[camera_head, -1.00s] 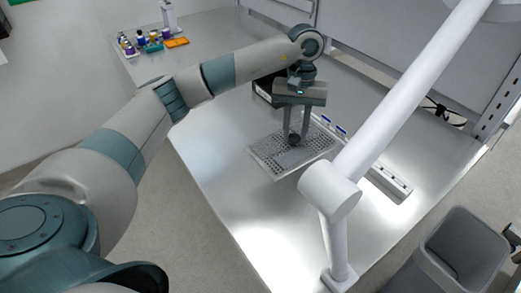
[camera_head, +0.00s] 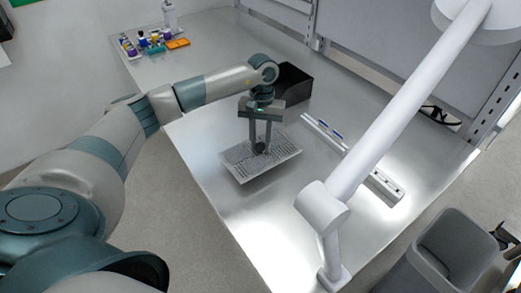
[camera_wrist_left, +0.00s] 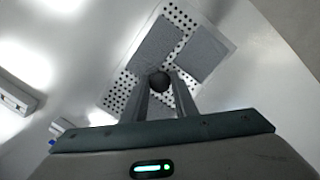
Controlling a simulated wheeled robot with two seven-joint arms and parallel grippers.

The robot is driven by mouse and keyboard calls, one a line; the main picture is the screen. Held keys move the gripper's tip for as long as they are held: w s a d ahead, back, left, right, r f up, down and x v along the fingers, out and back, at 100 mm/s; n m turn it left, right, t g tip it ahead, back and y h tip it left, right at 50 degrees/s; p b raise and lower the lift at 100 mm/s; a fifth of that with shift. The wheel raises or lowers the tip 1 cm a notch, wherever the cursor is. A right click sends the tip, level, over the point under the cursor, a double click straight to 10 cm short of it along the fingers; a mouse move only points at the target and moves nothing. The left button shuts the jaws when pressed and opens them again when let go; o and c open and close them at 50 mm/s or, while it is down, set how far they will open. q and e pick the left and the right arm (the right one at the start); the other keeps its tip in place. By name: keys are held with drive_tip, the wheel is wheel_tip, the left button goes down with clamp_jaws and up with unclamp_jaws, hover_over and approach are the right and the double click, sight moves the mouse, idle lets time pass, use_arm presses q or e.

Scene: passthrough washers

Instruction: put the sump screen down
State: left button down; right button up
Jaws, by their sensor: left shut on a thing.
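The sump screen (camera_head: 240,165) is a flat, light grey perforated plate with a dark round knob in its middle. My left gripper (camera_head: 260,148) is shut on this knob and points down over the bench. In the left wrist view the screen (camera_wrist_left: 205,52) shows holes along its edges and two plain grey patches, with the knob (camera_wrist_left: 158,82) between my fingertips (camera_wrist_left: 160,88). The screen is over the steel bench top; I cannot tell whether it touches the surface or hangs just above it. My right gripper is not in view.
A black open box (camera_head: 295,85) stands behind my left gripper. A white strip (camera_head: 385,187) with blue pieces lies to the right. A white lamp arm (camera_head: 375,135) crosses the right side. Bottles and an orange tray (camera_head: 177,43) stand at the far left. A grey bin (camera_head: 455,255) is at lower right.

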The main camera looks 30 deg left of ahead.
sight(260, 151)
use_arm(q)
drive_tip(key=shift+f+p, duration=0.4)
drive_tip(key=shift+p, duration=0.15)
wheel_tip(260, 151, down, 3)
drive_tip(key=shift+r+p, duration=0.2)
drive_tip(key=shift+p, duration=0.6)
drive_tip(key=shift+f, duration=0.2)
drive_tip(key=shift+f, duration=0.1)
drive_tip(key=shift+f+b, duration=0.1)
drive_tip(key=shift+b, duration=0.2)
drive_tip(key=c, duration=1.4)
unclamp_jaws()
drive_tip(key=shift+c, duration=0.2)
